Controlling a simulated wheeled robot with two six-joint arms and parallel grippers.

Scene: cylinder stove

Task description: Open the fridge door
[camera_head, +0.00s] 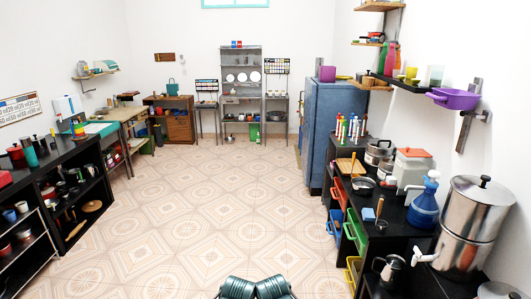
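The fridge (337,125) is a tall blue unit against the right wall, beyond the black counter. Its broad blue side faces me. Its narrow front edge, at its left, faces the open floor and is seen at a steep angle. The door looks closed, though a small gap could not be made out from here. Two dark ribbed parts of my arms show side by side at the bottom centre, far from the fridge. No fingers of my left or right gripper can be seen.
The tiled floor (205,190) is clear from me to the fridge. The black counter (395,215) at right has several coloured drawers sticking out toward the floor. A large steel urn (470,220) stands on it. A black shelf (75,190) lines the left.

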